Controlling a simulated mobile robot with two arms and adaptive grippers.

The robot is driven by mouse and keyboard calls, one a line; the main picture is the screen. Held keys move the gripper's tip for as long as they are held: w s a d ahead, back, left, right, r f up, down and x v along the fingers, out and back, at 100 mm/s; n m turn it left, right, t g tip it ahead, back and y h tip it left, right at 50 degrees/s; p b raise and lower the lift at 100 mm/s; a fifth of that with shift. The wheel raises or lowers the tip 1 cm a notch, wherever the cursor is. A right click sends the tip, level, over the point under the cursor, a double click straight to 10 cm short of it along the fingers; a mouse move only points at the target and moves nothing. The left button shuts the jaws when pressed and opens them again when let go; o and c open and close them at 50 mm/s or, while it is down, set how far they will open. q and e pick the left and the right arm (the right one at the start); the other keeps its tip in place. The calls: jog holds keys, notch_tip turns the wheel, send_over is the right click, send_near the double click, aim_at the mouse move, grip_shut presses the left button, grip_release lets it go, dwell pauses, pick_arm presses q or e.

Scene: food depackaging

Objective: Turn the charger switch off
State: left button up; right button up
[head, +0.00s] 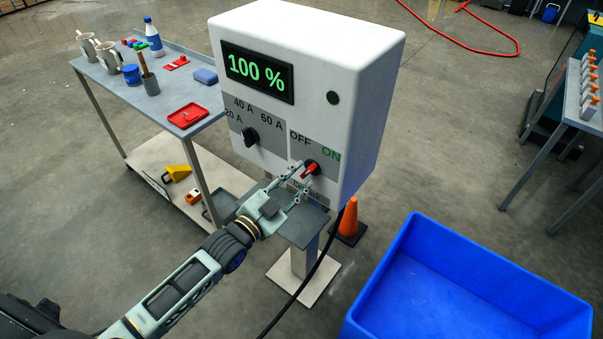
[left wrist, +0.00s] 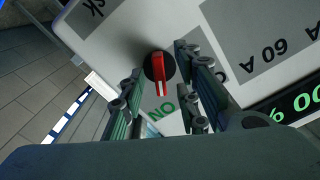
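The white charger box (head: 360,90) stands in the middle of the head view, its display (head: 257,72) reading 100 % in green. Its red switch (head: 311,167) sits on a dark round base at the lower right of the front, below the OFF and ON labels. In the left wrist view the red switch (left wrist: 158,72) shows near the upper middle, its handle pointing toward the green ON label (left wrist: 161,112). My left gripper (head: 300,184) is at the switch, its fingers apart on either side; I cannot tell whether they touch it. My right gripper is not in view.
A black current knob (head: 250,136) sits left of the switch. A grey table (head: 150,110) with mugs, a bottle and a red tray (head: 188,115) is at left.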

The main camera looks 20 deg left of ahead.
pick_arm(q)
jog(key=shift+x, duration=0.9)
jog(key=shift+w+d, duration=0.1)
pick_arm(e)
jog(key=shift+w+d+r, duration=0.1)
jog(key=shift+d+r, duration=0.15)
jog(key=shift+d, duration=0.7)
pick_arm(q)
grip_shut()
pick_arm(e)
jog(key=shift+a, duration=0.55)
